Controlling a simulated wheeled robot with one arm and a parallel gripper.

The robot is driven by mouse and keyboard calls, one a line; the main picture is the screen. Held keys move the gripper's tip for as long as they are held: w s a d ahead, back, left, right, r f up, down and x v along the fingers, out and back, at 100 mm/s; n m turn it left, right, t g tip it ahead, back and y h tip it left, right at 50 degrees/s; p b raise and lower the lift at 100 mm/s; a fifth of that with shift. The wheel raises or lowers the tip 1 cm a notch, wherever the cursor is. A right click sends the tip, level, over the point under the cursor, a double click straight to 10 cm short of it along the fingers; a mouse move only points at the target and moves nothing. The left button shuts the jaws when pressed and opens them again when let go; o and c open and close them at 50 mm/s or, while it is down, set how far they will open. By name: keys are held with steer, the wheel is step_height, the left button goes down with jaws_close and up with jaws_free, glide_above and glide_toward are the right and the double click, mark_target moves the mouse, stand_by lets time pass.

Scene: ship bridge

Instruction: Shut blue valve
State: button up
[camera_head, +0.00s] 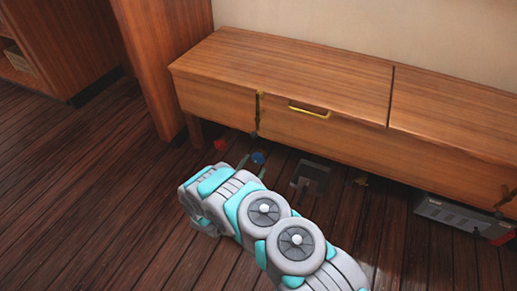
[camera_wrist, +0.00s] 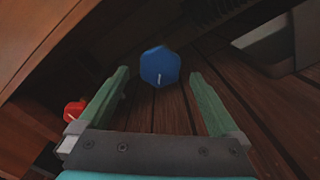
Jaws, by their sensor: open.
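The blue valve (camera_wrist: 160,66) shows in the wrist view as a blue knob with a small light mark, just beyond and between my fingertips. In the head view the blue valve (camera_head: 258,158) is a small blue spot under the front edge of the wooden bench. My gripper (camera_wrist: 160,82) is open, with its two green fingers spread and nothing between them. In the head view my arm reaches toward the bench, and my gripper (camera_head: 251,167) is partly hidden behind it.
A red knob (camera_wrist: 75,110) is left of my left finger, and the red knob (camera_head: 220,145) is left of the blue one. The low wooden bench (camera_head: 290,75) overhangs the area. A grey box (camera_head: 455,214) lies under its right part. The plank floor (camera_head: 90,190) is clear on the left.

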mark_target(261, 152)
steer(key=shift+b+x, duration=0.45)
steer(key=shift+x, duration=3.45)
steer(key=c, duration=1.3)
